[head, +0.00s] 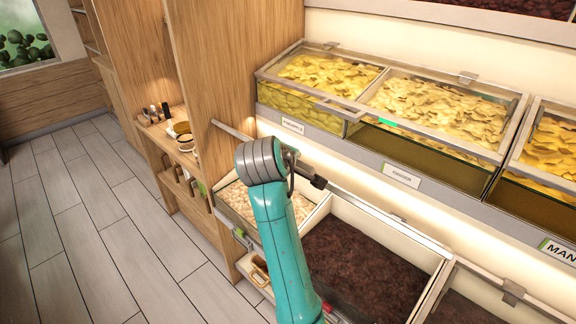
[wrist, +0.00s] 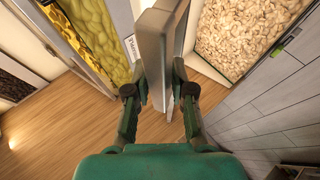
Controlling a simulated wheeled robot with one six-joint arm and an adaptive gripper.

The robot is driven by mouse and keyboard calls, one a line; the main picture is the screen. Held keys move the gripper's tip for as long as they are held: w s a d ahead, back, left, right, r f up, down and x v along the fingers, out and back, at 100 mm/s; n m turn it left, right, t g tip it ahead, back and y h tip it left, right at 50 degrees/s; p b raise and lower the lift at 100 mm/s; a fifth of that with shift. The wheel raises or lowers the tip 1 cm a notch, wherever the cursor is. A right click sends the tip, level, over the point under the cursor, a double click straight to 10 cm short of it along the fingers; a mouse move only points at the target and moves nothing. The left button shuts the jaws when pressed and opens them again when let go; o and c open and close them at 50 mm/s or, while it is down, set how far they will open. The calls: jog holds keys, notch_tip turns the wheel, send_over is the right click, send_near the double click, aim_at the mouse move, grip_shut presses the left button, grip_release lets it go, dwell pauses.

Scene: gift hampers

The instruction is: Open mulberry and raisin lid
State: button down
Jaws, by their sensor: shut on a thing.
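The lower bin has a compartment of pale mulberries (head: 285,203) on the left and one of dark raisins (head: 360,265) on the right. Its lid (head: 375,211) shows as a long grey edge bar running above and behind the contents, apparently raised. My gripper (head: 318,182) is at this bar. In the wrist view my gripper (wrist: 160,98) has its two fingers on either side of a grey lid part (wrist: 152,55) and is shut on it. The pale pieces (wrist: 235,35) show right of it there. My arm hides part of the bin in the head view.
Above, a shelf holds closed clear-lidded bins of yellow dried fruit (head: 435,105). A wooden partition (head: 225,75) stands left of the bins. A small side shelf holds jars and a bowl (head: 181,128). The tiled floor (head: 90,220) at left is clear.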

jog(key=c, duration=1.1)
grip_release()
jog(key=v, duration=1.2)
